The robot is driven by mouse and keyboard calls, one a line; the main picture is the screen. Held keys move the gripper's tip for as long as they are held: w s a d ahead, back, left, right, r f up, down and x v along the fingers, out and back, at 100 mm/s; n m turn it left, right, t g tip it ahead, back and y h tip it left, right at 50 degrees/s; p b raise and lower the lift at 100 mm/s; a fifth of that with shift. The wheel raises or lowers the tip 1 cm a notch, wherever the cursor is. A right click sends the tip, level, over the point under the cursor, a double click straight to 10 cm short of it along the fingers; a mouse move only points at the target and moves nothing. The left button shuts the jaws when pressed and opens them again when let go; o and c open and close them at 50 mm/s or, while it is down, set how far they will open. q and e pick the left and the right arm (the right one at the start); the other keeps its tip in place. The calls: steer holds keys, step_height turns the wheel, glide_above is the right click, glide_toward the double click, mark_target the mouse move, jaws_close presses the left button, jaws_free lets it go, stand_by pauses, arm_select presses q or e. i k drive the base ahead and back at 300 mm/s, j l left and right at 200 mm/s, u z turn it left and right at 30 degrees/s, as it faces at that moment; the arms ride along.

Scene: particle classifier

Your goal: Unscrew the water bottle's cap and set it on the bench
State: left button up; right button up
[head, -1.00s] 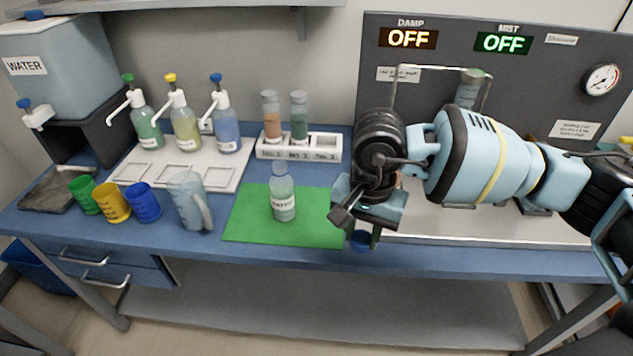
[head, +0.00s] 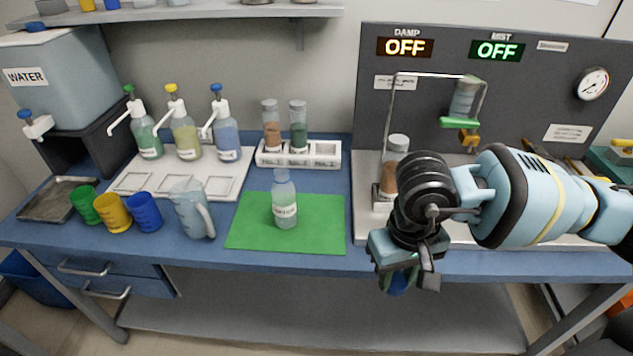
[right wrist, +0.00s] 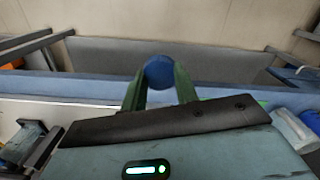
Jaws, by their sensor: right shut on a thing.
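The water bottle (head: 285,207) stands upright on the green mat (head: 324,232), clear with a white label. No cap sits on its neck. My right gripper (head: 399,284) is shut on a round blue cap (head: 397,287), well to the right of the bottle and pointing down. In the head view the cap overlaps the bench's front edge. In the right wrist view the cap (right wrist: 159,72) sits between the green fingertips (right wrist: 160,82), with the lower shelf behind it. My left gripper is not in view.
The blue bench (head: 310,260) is bare along its front strip. A jug (head: 190,208) and coloured cups (head: 114,212) stand left of the mat. A white rack (head: 327,155) with vials is behind. The apparatus and a brown-filled jar (head: 391,180) stand at right.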

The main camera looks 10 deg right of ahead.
mark_target(283, 191)
steer(key=i+j+z, duration=0.15)
steer(key=i+j, duration=0.55)
steer(key=j, duration=0.15)
